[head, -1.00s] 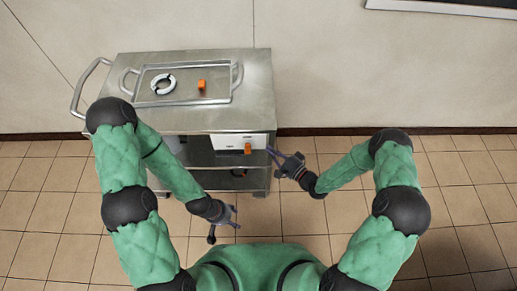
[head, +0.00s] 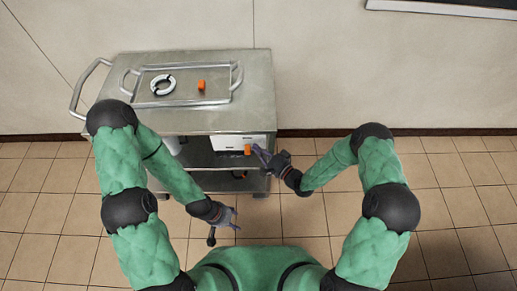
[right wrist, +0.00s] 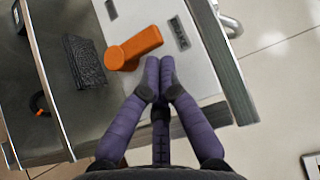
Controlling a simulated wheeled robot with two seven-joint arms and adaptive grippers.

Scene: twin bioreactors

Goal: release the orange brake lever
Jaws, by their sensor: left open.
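The orange brake lever (head: 248,149) is on a white panel on the front of the steel cart, near its right end. The right wrist view shows the lever (right wrist: 133,48) close up, with a round hub at its left end and its arm slanting up to the right. My right gripper (head: 260,153) is just right of the lever. In the wrist view its purple fingertips (right wrist: 160,75) are together, with nothing seen between them, just below the lever; contact cannot be told. My left gripper (head: 229,218) is open and empty, low in front of the cart.
The steel cart (head: 240,119) has a tray frame on top with a white ring (head: 163,85) and an orange block (head: 201,85). The white panel (right wrist: 176,75) also bears a dark label and sits beside a dark grille (right wrist: 84,61). The floor to the right is clear.

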